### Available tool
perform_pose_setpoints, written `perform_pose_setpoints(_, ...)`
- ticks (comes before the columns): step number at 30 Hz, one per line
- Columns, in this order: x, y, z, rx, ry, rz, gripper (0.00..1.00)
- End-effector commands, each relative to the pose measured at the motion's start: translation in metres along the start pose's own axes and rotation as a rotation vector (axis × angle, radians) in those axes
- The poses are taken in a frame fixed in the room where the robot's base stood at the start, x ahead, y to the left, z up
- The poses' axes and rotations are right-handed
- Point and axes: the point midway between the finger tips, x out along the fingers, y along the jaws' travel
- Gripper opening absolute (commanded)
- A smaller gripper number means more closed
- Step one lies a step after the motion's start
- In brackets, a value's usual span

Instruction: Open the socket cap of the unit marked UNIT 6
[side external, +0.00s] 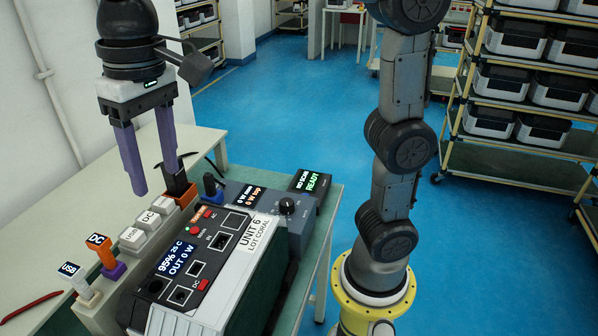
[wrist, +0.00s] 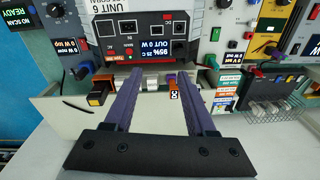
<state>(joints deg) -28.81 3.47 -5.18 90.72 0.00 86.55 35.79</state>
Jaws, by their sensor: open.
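The unit marked UNIT 6 (side external: 262,228) is a grey and black box on the bench.
Along the panel's front stand USB and DC keys (side external: 140,231), a black plug in an orange holder (side external: 178,187), and an orange DC plug (side external: 103,250). A grey meter box (side external: 262,203) adjoins the unit. A red pen-like item (side external: 32,306) lies on the bench.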

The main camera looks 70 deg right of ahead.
Motion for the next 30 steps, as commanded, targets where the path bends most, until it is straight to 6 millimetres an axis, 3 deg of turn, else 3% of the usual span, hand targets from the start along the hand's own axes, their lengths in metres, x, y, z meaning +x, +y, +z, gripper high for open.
perform_pose_setpoints(9,-0.013,0.055,0.016,0.094,0.061,-0.027,0.56)
perform_pose_setpoints(17,-0.01,0.097,0.038,0.136,0.126,-0.046,0.56)
perform_pose_setpoints(30,0.019,0.153,0.084,0.144,0.255,-0.052,0.56)
